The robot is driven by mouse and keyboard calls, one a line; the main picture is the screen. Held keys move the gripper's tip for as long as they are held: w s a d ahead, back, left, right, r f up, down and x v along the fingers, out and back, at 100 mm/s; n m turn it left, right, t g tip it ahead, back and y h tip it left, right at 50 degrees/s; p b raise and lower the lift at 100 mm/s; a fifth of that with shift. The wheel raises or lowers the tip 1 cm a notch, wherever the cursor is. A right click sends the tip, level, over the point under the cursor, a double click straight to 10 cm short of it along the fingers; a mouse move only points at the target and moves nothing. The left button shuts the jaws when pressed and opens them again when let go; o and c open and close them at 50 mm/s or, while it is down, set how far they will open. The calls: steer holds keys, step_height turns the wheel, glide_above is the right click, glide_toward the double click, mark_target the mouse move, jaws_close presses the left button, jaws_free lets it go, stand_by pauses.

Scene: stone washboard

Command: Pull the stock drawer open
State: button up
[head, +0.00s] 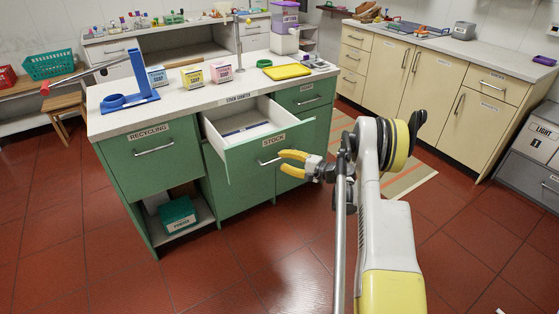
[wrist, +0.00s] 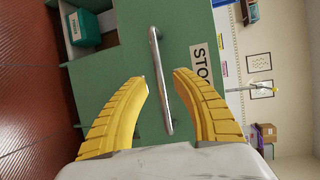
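The stock drawer (head: 245,155) is a green-fronted drawer with a white inside, pulled well out of the green counter. Its front carries a "STOCK" label (head: 274,140) and a metal bar handle (head: 269,162); the handle also shows in the wrist view (wrist: 160,80). My gripper (head: 284,161) has yellow fingers and is at the drawer front, by the handle's right end. In the wrist view its fingers (wrist: 161,74) are spread apart, one on each side of the handle, with gaps between. I cannot tell how deep the handle sits between them.
The recycling drawer (head: 153,147) is shut at the left, above an open shelf with a green box (head: 178,216). Soap boxes (head: 191,76) and a yellow tray (head: 287,71) stand on the countertop (head: 180,97).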

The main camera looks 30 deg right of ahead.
steer(key=v, duration=0.9)
steer(key=shift+s+r, duration=0.15)
steer(key=shift+s, duration=0.2)
steer(key=shift+d, duration=0.15)
steer(key=a+r+n+g+h, duration=0.1)
steer(key=a+r+n+g, duration=0.35)
steer(key=a+r, duration=1.05)
steer(key=s+a+r+n+g+h, duration=0.25)
steer(key=s+a+r+n, duration=0.2)
steer(key=s+a, duration=0.7)
steer(key=s+a+n+h, duration=0.1)
steer(key=s+a+n, duration=0.1)
steer(key=s, duration=0.6)
steer(key=s+a+n+h, duration=0.2)
steer(key=s, duration=0.6)
steer(key=shift+s+a+n, duration=0.15)
steer(key=shift+s+n, duration=0.25)
